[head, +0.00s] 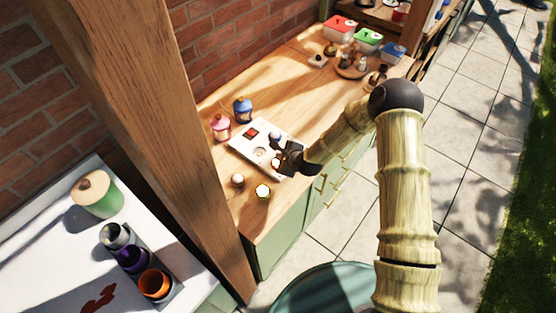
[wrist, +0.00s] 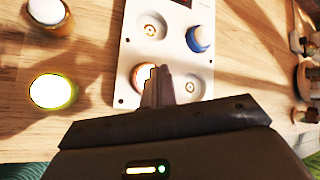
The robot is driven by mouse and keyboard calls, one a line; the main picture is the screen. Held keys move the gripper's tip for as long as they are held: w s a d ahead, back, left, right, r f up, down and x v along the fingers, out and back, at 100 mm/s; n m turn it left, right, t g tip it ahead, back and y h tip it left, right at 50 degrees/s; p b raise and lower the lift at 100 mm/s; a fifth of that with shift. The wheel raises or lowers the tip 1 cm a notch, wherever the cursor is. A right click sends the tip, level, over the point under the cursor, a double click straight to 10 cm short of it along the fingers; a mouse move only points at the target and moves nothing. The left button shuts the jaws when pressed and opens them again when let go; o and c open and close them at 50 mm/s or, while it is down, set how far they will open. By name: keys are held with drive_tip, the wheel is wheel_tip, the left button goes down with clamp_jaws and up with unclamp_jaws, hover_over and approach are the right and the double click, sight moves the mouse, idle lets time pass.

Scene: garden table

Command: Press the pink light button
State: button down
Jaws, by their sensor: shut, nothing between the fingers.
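A white panel (head: 243,147) lies on the wooden counter, with a dark red square at its far end. It also shows in the wrist view (wrist: 130,48), with round sockets, a blue-sided button (wrist: 198,39) and a second button (wrist: 141,73) with a pale top and warm-coloured side. I cannot tell whether that side is pink. My gripper (wrist: 158,76) is shut and empty, over the panel. Its fingertips overlap the right side of the warm-coloured button in view; contact cannot be told. In the head view my gripper (head: 279,158) hides part of the panel.
A pink lantern-like jar (head: 220,127) and a blue one (head: 242,109) stand behind the panel. A glowing white-topped button (head: 263,191) and a paler one (head: 237,180) stand on the counter off the panel. Pots and lidded boxes are at the far end. A wooden post (head: 150,120) rises nearby.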

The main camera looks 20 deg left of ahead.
drive_tip(key=shift+r+p, duration=1.7)
drive_tip(key=shift+r, duration=1.3)
